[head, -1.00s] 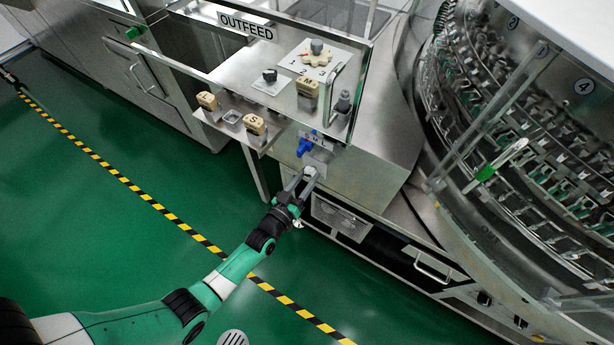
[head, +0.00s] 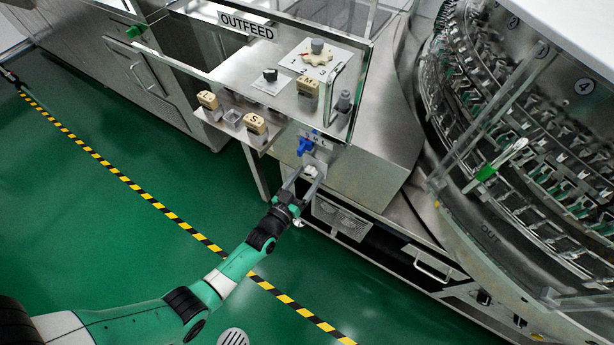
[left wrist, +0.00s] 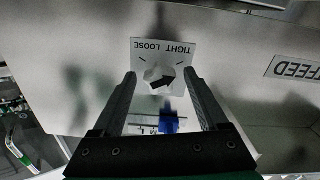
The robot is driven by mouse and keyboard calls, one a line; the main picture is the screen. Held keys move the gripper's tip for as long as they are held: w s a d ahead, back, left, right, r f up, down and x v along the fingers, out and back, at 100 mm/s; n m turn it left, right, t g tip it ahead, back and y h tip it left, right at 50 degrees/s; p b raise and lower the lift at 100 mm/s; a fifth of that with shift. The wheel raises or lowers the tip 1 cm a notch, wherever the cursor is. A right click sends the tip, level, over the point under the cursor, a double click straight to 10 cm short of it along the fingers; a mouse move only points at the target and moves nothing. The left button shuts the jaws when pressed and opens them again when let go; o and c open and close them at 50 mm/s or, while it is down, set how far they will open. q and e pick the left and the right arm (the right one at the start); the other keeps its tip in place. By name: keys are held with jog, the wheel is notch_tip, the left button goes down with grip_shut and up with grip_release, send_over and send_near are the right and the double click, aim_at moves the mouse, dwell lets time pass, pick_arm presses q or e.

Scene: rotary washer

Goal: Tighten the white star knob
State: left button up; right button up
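The white star knob (head: 310,171) sits on the front panel below a blue valve handle (head: 304,147). My left gripper (head: 304,180) is at the knob, also shown in the left wrist view (left wrist: 160,77). Its fingers are apart on either side of the knob, with visible gaps. My right gripper is not in view.
Above is the OUTFEED shelf (head: 225,82) with lettered blocks and a numbered dial (head: 316,57). The large washer carousel (head: 540,130) stands at right. Open green floor (head: 90,220) lies at left.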

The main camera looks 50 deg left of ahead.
pick_arm(q)
jog(key=p+v, duration=0.4)
jog(key=v, duration=0.7)
jog(key=shift+s, duration=0.3)
